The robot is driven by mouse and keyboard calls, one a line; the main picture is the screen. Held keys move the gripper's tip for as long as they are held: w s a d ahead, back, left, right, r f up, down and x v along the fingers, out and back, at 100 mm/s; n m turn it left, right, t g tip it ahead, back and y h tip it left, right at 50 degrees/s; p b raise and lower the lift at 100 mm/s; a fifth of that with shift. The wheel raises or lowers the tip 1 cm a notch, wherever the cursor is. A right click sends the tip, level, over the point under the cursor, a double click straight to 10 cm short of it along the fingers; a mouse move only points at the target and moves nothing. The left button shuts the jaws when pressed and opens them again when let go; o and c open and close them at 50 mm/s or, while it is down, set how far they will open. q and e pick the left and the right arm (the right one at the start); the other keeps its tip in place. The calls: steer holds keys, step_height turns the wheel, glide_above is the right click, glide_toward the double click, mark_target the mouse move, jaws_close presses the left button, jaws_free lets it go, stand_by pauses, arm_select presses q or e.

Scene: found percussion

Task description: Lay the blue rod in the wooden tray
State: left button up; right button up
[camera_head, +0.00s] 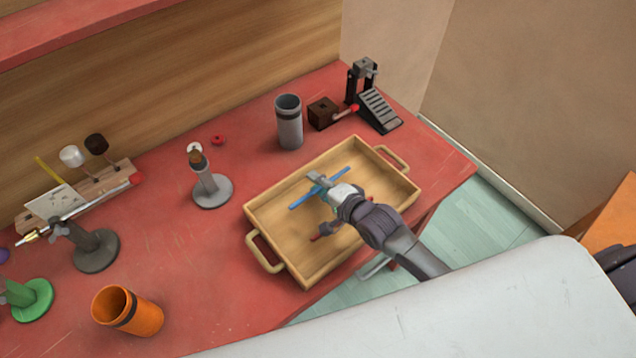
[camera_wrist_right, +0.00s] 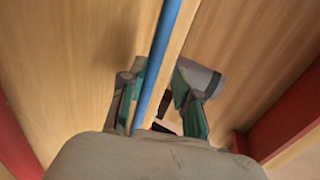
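The blue rod (camera_head: 299,202) is at the wooden tray (camera_head: 290,246), slanting across its middle; I cannot tell whether it touches the floor. My right gripper (camera_head: 325,184) is over the tray at the rod's middle and hides part of it. In the right wrist view the blue rod (camera_wrist_right: 160,60) runs between the two teal fingertips of my right gripper (camera_wrist_right: 163,98), close to the left one. A gap shows between the rod and the right fingertip, so the fingers look open. My left gripper is not in view.
A grey cup (camera_head: 289,128), a brown block (camera_head: 323,113) and a black pedal (camera_head: 380,110) stand behind the tray. A grey stand (camera_head: 212,191) is to its left. An orange cup (camera_head: 130,312) is at the front left. A small red piece (camera_head: 316,238) shows below my right gripper.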

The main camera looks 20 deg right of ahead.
steer(key=shift+s, duration=0.1)
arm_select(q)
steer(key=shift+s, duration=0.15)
arm_select(e)
steer(key=v, duration=1.2)
steer(key=shift+d, duration=0.1)
stand_by(0.4)
